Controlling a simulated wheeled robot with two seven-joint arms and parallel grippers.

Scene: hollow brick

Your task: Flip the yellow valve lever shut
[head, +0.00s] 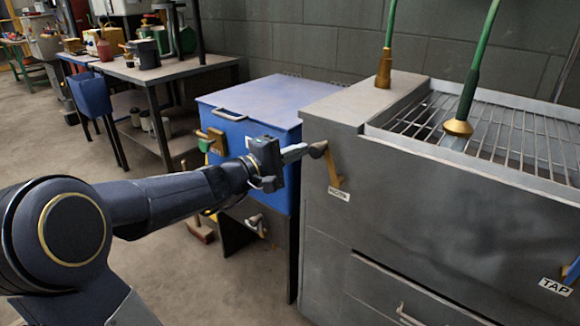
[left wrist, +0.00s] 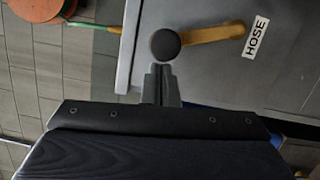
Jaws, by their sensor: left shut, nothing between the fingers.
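The yellow valve lever (head: 333,170) is on the front of the grey cabinet, near its left edge, above a white label. It stands steeply, with a dark round knob (head: 318,149) at its upper end. In the left wrist view the lever (left wrist: 212,33) runs from the knob (left wrist: 165,44) toward the HOSE label (left wrist: 257,40). My left gripper (head: 298,151) is shut and empty, its fingertips right at the knob. In the left wrist view the closed fingers (left wrist: 160,80) end just below the knob; I cannot tell if they touch. My right gripper is not in view.
The grey cabinet (head: 430,210) carries a wire grate (head: 510,135) with green hoses. A TAP label (head: 555,287) and a blue handle (head: 571,271) are at the right edge. A blue cabinet (head: 265,100) stands close behind my left gripper. A workbench (head: 160,72) is farther back left.

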